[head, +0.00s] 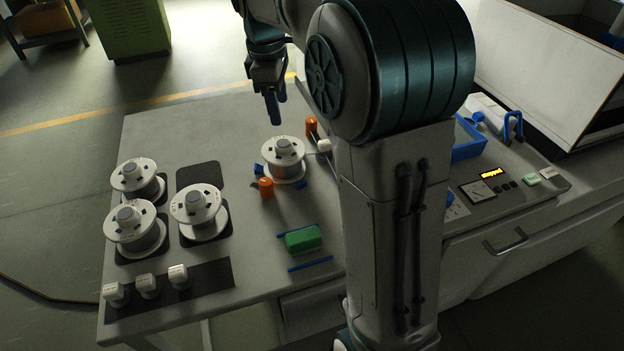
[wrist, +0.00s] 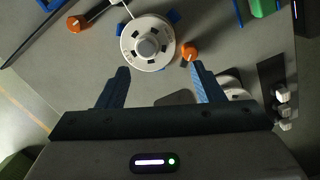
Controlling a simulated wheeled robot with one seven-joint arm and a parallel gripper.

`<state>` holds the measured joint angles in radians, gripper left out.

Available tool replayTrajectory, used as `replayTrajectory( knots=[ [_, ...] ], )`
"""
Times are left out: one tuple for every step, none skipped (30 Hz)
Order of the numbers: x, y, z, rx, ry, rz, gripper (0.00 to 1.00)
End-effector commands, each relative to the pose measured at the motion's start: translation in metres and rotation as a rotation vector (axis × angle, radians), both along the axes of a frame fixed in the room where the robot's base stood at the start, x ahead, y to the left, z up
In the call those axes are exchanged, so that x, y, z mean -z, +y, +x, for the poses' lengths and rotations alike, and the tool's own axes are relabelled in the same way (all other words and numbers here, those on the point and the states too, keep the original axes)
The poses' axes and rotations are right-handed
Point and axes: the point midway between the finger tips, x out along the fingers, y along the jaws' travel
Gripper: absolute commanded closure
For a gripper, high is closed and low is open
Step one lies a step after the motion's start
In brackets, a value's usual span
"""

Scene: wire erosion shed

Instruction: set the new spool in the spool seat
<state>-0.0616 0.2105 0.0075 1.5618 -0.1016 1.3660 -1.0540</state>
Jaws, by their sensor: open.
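A white spool (head: 284,158) stands upright among small blue blocks that look like the spool seat (head: 301,185). The seat is mostly hidden under it. It also shows in the wrist view as a white spool (wrist: 147,42) seen from above, ahead of the fingers. Three more white spools (head: 139,179) (head: 137,229) (head: 199,212) stand on dark pads at the left. A fourth dark pad (head: 199,176) is bare. My gripper (head: 275,105) is open and empty above the table, behind the seated spool. Its fingers (wrist: 160,88) are wide apart in the wrist view, touching nothing.
Orange knobs (head: 265,187) (head: 311,125) stand beside the seated spool. A green block (head: 303,238) lies between blue strips nearby. Small white blocks (head: 148,286) stand on a dark strip at front left. A blue tray (head: 468,138) and control panel (head: 489,188) are at right.

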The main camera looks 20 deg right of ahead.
Motion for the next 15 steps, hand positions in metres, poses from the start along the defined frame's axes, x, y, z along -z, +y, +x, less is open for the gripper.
replayTrajectory(
  knots=[
    [-0.002, -0.002, -0.016, 0.061, -0.021, 0.008, 0.39],
    [-0.002, -0.003, -0.025, 0.102, -0.034, 0.013, 0.39],
    [-0.001, -0.004, -0.036, 0.156, -0.05, 0.021, 0.39],
    [0.0, -0.004, -0.045, 0.197, -0.062, 0.028, 0.39],
    [0.001, -0.005, -0.054, 0.238, -0.074, 0.034, 0.39],
    [0.003, -0.006, -0.065, 0.29, -0.09, 0.044, 0.39],
    [0.004, -0.006, -0.074, 0.33, -0.101, 0.05, 0.39],
    [0.006, -0.007, -0.083, 0.371, -0.114, 0.058, 0.39],
    [0.009, -0.008, -0.095, 0.425, -0.128, 0.067, 0.39],
    [0.011, -0.008, -0.104, 0.466, -0.139, 0.076, 0.39],
    [0.014, -0.009, -0.112, 0.508, -0.15, 0.085, 0.39],
    [0.018, -0.009, -0.124, 0.562, -0.163, 0.097, 0.39],
    [0.021, -0.01, -0.133, 0.604, -0.175, 0.107, 0.39],
    [0.025, -0.01, -0.142, 0.645, -0.184, 0.116, 0.39],
    [0.03, -0.01, -0.154, 0.699, -0.197, 0.128, 0.39]
  ],
)
